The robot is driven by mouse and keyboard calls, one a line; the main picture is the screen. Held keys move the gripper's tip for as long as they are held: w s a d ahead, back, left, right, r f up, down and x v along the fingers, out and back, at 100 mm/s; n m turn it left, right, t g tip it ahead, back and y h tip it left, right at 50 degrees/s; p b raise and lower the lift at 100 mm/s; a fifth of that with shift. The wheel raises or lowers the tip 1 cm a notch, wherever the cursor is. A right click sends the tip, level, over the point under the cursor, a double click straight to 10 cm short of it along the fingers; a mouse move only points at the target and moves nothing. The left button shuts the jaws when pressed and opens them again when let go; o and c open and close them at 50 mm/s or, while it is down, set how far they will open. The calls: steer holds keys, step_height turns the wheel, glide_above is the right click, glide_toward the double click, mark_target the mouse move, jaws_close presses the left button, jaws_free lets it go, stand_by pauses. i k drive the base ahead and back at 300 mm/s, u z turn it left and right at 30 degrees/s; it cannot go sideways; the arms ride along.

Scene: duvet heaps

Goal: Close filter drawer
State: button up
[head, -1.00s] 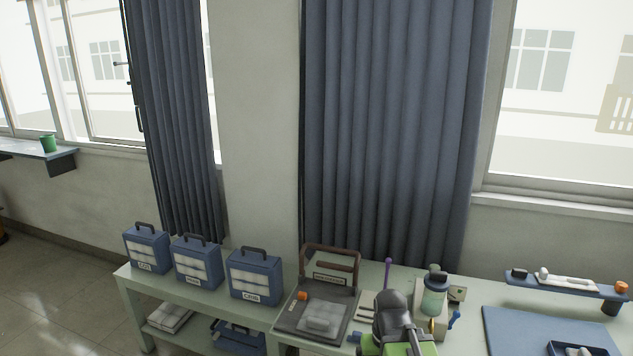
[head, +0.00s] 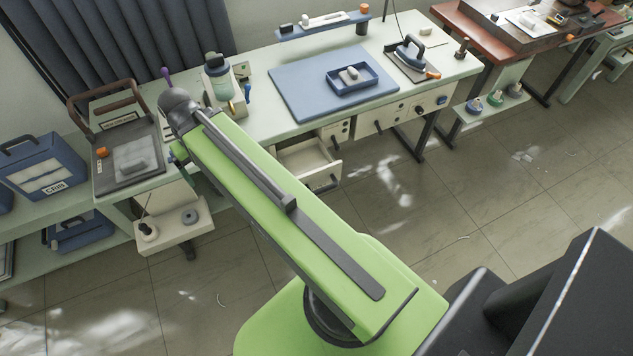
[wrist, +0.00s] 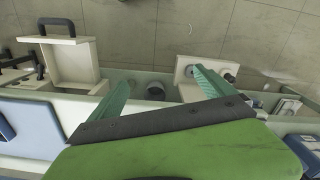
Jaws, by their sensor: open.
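A cream drawer (head: 318,172) stands pulled out under the green workbench, its inside empty and its dark handle on the front. It also shows in the wrist view (wrist: 72,64) at upper left, with its dark handle at the far end. I cannot read any label on it. My gripper (wrist: 160,82) is open and empty in the wrist view, its two teal fingers spread wide over the bench edge. The drawer lies to the left of the fingers there, apart from them. In the head view my arm hides most of my gripper.
The workbench (head: 262,118) carries a blue mat (head: 300,95) with a tray (head: 352,80), and an iron (head: 410,50). Shut drawers (head: 432,102) sit right of the open one. A small cream shelf with pegs (head: 174,232) juts out at left. The floor in front is clear.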

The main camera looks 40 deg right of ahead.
mark_target(310, 161)
steer(key=u, duration=1.05)
steer(key=k, duration=0.7)
steer(key=z, duration=0.3)
